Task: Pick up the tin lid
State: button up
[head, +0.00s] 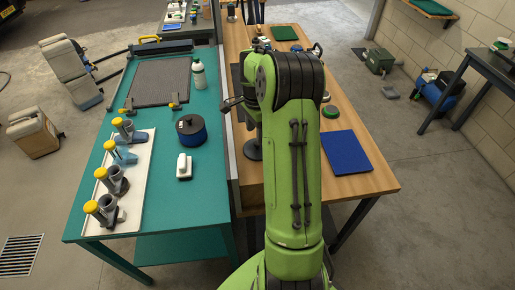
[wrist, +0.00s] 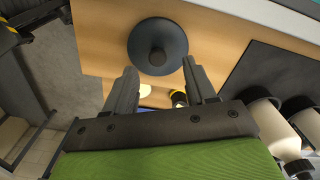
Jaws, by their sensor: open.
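A dark grey round disc with a raised knob at its centre, which looks like the tin lid (wrist: 170,30), lies on the wooden bench just beyond my fingertips in the wrist view. In the head view the lid (head: 252,152) is on the bench's left part, left of my green arm and partly covered by it. My gripper (wrist: 160,72) is open and empty, its two dark fingers apart on either side of the line to the knob. In the head view my gripper (head: 231,103) is small and partly hidden by my arm.
A blue mat (head: 346,152) and a green-topped round tin (head: 331,111) lie right of my arm. A low divider separates the wooden bench from the teal bench (head: 205,205), which holds a blue-sided round container (head: 191,133) and a white bottle (head: 198,75). White bottles (wrist: 265,118) show right in the wrist view.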

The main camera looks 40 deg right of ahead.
aim_at(257, 146)
jog(key=f, duration=0.4)
jog(key=shift+s+d+f, duration=0.15)
jog(key=shift+s+f, duration=0.1)
grip_shut()
jog(key=shift+r, duration=0.15)
